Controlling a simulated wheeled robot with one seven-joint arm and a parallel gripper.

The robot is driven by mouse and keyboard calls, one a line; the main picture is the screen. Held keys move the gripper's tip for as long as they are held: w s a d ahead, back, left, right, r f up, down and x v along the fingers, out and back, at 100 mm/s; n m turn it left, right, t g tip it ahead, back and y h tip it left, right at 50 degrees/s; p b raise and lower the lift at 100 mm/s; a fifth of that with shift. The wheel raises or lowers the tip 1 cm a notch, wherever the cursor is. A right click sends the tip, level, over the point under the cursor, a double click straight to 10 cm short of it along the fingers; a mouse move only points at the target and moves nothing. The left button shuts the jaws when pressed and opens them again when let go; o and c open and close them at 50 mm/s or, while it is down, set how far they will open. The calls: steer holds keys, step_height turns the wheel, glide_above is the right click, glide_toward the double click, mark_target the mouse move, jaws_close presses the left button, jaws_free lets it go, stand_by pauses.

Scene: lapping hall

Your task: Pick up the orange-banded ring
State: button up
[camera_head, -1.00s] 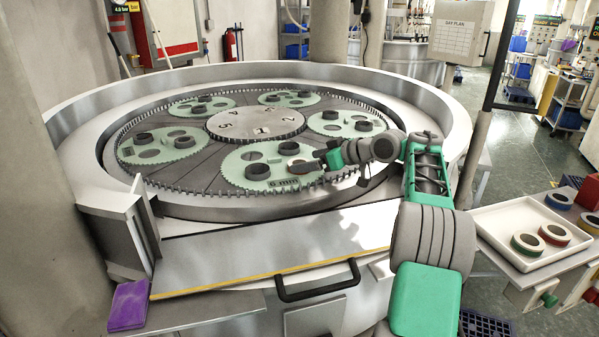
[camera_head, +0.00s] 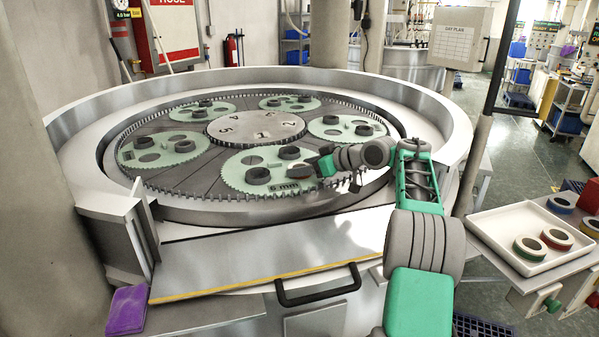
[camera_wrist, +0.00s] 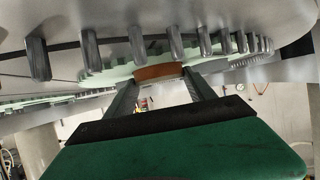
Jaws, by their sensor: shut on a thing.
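The orange-banded ring (camera_wrist: 158,71) shows its orange side between my two fingers in the wrist view. In the head view, the ring (camera_head: 299,171) is small and partly hidden by my gripper. My gripper (camera_head: 308,168) is shut on the ring, over the front pale green carrier (camera_head: 232,170) marked 6 mm. The fingers touch the ring from both sides. I cannot tell whether the ring rests on the carrier or is just clear of it.
Dark rings (camera_head: 257,176) sit on the carriers around the numbered centre disc (camera_head: 255,126). Upright pins (camera_head: 200,191) edge the toothed plate close to my gripper. A white tray (camera_head: 492,228) with banded rings stands at right. A purple block (camera_head: 127,310) lies front left.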

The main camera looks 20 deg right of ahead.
steer(key=shift+r, duration=0.15)
steer(key=c, duration=0.7)
